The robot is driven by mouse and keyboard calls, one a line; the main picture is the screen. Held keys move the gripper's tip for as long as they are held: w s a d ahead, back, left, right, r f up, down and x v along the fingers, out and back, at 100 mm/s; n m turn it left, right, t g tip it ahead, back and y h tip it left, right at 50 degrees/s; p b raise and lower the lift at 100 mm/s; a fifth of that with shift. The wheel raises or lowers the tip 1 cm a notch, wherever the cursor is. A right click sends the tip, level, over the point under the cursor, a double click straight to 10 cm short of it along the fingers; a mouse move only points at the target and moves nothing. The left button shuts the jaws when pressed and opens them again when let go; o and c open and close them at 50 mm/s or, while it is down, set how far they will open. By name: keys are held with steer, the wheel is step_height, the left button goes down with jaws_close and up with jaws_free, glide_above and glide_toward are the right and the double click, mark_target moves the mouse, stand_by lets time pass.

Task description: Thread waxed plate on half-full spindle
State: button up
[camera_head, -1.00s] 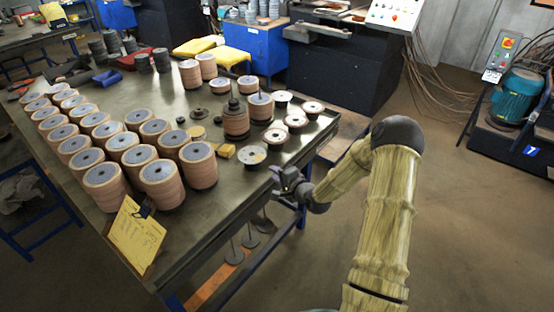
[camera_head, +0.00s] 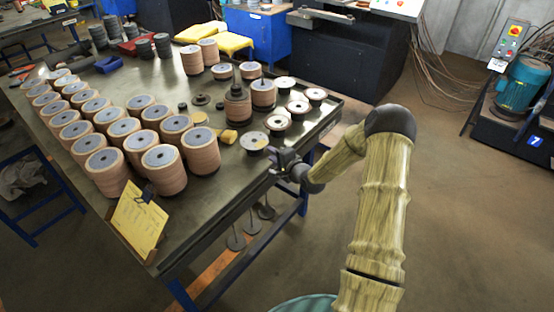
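Several small pale-topped discs stand along the table's right edge, including a grey-topped one (camera_head: 253,141) nearest my gripper and a lighter one (camera_head: 277,122) behind it. I cannot tell which is the waxed plate. A stack of brown discs with a dark top and post (camera_head: 237,104) stands at the right middle of the table. Another stack with a thin upright rod (camera_head: 263,94) is beside it; which is the half-full spindle is unclear. My gripper (camera_head: 279,160) is at the table edge, just right of the grey-topped disc. Its fingers are too small and dark to read.
Rows of tall brown disc stacks (camera_head: 162,165) fill the left of the table (camera_head: 205,215). A yellow block (camera_head: 229,136) and small dark discs (camera_head: 200,99) lie mid-table. A yellow card (camera_head: 138,222) stands at the front corner. Bare tabletop lies in front.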

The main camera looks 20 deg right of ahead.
mark_target(260, 146)
steer(key=shift+b+x, duration=1.15)
steer(key=shift+x, duration=2.2)
jaws_close()
steer(key=shift+r, duration=0.1)
steer(key=shift+r+p, duration=1.05)
steer(key=shift+r, duration=0.6)
steer(key=shift+r, duration=0.1)
